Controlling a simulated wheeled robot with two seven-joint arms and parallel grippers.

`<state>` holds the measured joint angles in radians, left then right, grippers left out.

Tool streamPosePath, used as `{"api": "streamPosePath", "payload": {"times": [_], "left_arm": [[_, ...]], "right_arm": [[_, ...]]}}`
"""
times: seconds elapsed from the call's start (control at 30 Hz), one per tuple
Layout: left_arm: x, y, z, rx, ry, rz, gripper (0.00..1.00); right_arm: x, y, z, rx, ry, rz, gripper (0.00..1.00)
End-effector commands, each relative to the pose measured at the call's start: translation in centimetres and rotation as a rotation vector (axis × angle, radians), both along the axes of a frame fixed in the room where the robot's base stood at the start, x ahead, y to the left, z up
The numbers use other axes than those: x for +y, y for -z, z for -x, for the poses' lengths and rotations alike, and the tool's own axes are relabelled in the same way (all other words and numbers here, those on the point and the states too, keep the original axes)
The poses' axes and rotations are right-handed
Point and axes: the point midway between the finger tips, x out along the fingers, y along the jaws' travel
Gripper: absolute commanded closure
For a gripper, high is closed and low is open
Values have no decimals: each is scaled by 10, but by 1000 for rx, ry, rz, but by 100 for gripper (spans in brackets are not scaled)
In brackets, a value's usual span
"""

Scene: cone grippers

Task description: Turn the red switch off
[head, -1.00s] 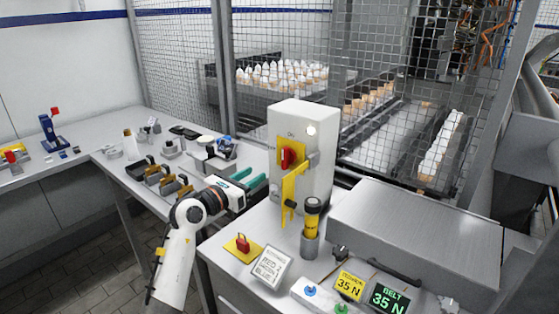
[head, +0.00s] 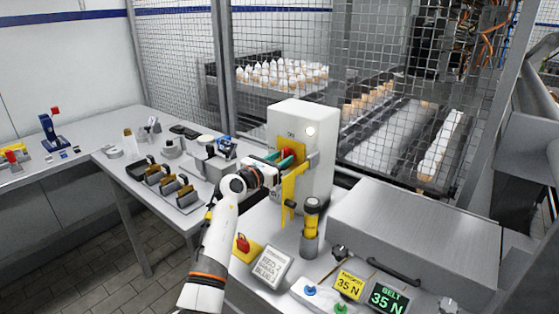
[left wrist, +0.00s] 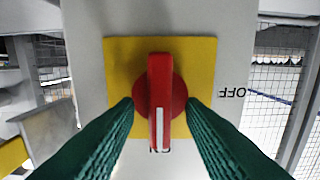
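The red switch (head: 288,152) sits on a yellow plate on the front of a pale grey box (head: 320,160). In the left wrist view the switch handle (left wrist: 159,85) stands vertical, its white mark at the lower end beside a partly hidden ON label. An OFF label (left wrist: 232,92) appears upside down to the right. My left gripper (head: 284,160) is at the switch. In its wrist view the green fingers (left wrist: 159,104) are open, one on each side of the handle with a gap between. My right gripper is not in view.
A yellow-and-black cylinder (head: 310,215) stands in a holder in front of the box. A side table (head: 140,190) with small parts is at left. A wire mesh fence (head: 180,60) stands behind.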

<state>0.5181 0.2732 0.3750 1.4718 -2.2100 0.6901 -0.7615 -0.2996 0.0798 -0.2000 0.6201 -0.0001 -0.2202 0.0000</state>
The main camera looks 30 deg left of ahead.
Motion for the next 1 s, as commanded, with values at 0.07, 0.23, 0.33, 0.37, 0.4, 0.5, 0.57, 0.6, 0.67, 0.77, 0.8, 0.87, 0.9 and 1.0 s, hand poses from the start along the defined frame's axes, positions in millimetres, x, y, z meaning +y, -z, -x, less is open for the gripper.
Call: {"api": "streamPosePath", "payload": {"times": [0.07,0.23,0.33,0.37,0.4,0.5,0.57,0.6,0.67,0.77,0.8,0.87,0.9,1.0], "left_arm": [[0,0,0,0,0,0,64],[0,0,0,0,0,0,87],[0,0,0,0,0,1,100],[0,0,0,0,0,1,100],[0,0,0,0,0,1,100],[0,0,0,1,0,5,100],[0,-1,0,2,0,12,100],[0,-1,0,3,0,20,100],[0,-2,0,6,0,36,100],[1,-3,1,10,0,79,100],[1,-3,1,13,0,100,100],[1,-4,1,16,1,140,100],[1,-4,1,18,0,168,100],[2,-5,1,26,0,254,100]], "right_arm": [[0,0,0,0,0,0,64],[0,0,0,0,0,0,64],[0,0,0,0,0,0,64],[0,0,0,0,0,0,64],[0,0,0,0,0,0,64],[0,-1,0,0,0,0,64],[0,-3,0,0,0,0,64],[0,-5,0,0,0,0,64],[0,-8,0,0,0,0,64],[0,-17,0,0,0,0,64],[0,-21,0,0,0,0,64],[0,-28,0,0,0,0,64],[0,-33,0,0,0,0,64],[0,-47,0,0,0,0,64]]}}
